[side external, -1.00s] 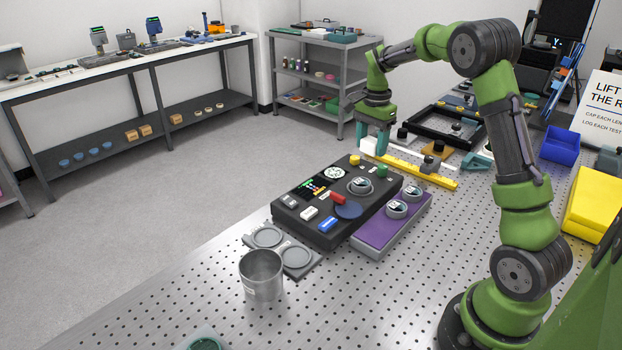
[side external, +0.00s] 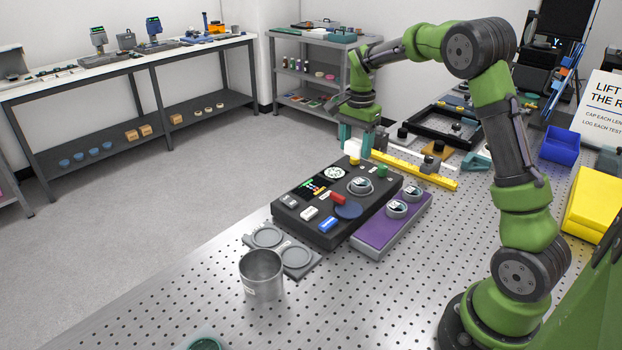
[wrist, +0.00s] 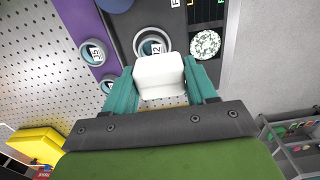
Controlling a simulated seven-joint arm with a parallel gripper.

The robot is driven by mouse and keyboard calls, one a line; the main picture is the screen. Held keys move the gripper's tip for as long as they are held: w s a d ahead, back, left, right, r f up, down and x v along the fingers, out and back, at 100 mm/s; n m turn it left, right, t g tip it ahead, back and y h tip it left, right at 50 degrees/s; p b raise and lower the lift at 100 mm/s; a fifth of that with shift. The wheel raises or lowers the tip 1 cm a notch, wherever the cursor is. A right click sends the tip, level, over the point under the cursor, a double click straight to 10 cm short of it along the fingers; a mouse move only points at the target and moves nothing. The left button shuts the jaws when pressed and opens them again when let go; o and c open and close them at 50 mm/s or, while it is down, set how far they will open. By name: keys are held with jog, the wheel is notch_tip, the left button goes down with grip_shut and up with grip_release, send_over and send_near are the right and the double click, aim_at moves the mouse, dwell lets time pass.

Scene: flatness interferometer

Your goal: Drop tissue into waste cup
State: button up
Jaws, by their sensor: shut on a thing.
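My gripper (side external: 357,141) is shut on a white tissue (side external: 352,149). In the wrist view the tissue (wrist: 160,76) sits between the two teal fingers of the gripper (wrist: 162,82). In the side view the gripper is in the air near the far end of the black control panel. The waste cup (side external: 261,276), a grey metal cup open at the top, stands upright on the perforated table at the near left, well apart from the gripper. The cup does not show in the wrist view.
The black panel (side external: 318,235) with knobs and buttons and the purple block (side external: 383,233) lie between gripper and cup. A grey plate with round recesses (side external: 297,258) lies beside the cup. A yellow bar (side external: 426,176) lies right of the gripper.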

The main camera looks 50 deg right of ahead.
jog(key=s+a+r+n, duration=0.1)
jog(key=a, duration=1.5)
jog(key=s+a+r+n, duration=0.1)
jog(key=s+a, duration=0.1)
jog(key=a, duration=1.5)
notch_tip(320, 180, down, 6)
jog(key=m, duration=0.3)
jog(key=shift+a, duration=0.1)
jog(key=o, duration=1.1)
notch_tip(320, 180, up, 17)
